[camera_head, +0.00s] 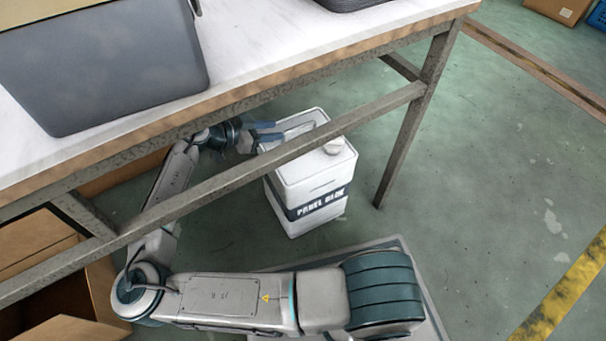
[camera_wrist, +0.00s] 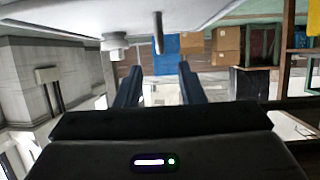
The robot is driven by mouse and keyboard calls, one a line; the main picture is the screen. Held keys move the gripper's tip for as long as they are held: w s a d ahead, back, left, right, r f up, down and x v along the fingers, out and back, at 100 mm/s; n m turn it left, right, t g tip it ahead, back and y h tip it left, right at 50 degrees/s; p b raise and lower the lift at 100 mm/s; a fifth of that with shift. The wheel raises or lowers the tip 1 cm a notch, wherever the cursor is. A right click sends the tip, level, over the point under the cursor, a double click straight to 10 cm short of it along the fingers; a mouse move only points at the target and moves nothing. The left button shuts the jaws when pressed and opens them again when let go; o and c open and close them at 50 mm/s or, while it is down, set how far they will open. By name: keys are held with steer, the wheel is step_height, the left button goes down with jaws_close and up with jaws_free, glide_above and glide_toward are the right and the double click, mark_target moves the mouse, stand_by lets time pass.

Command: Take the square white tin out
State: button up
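My gripper (camera_head: 280,131) reaches in from the left at the tin's top, near the handle. In the wrist view its two dark fingers (camera_wrist: 159,68) are spread apart, with nothing visibly clamped between them. A white surface with a cap (camera_wrist: 115,43) and a grey post (camera_wrist: 158,33) shows above the fingertips. Whether the fingers touch the handle is unclear.
The table (camera_head: 245,50) spans above the tin, and its lower rail (camera_head: 230,180) crosses in front of the tin's top. A table leg (camera_head: 415,120) stands right of the tin. Open cardboard boxes (camera_head: 65,325) lie at lower left. Floor to the right is clear.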

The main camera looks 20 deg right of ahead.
mark_target(299, 126)
steer(key=x, duration=0.9)
steer(key=shift+w+d, duration=0.15)
steer(key=shift+d, duration=0.2)
jaws_close()
stand_by(0.9)
steer(key=shift+r, duration=0.15)
